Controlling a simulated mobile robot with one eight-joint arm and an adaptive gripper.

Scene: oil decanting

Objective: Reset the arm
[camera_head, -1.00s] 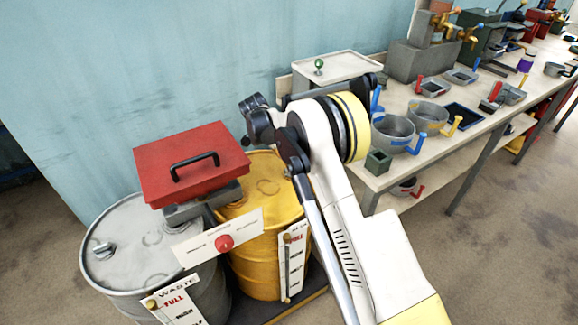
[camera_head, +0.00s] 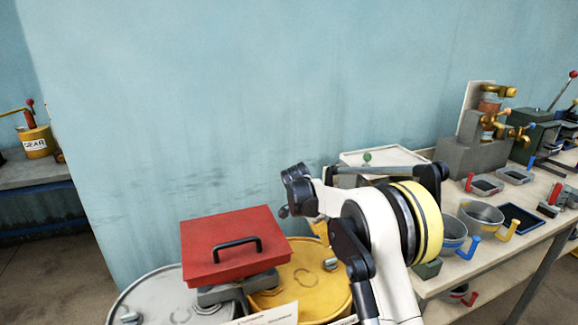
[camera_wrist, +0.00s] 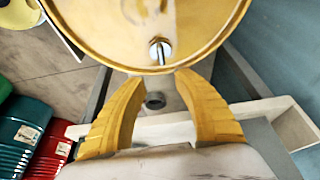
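My gripper (camera_wrist: 160,79) shows in the wrist view with its two yellow fingers spread and nothing between them. It is open. A yellow drum (camera_wrist: 205,30) with a silver cap (camera_wrist: 160,48) lies beyond the fingertips in that view. In the head view my arm bends over the drums and bench, and the gripper itself cannot be made out there. The yellow drum (camera_head: 300,272) stands partly behind my arm.
A red lidded box with a black handle (camera_head: 220,232) sits above the grey drum (camera_head: 160,300) and yellow drum. The workbench (camera_head: 520,245) at right holds cups and trays. Green (camera_wrist: 25,125) and red (camera_wrist: 48,160) canisters show in the wrist view. A blue wall (camera_head: 240,90) stands behind.

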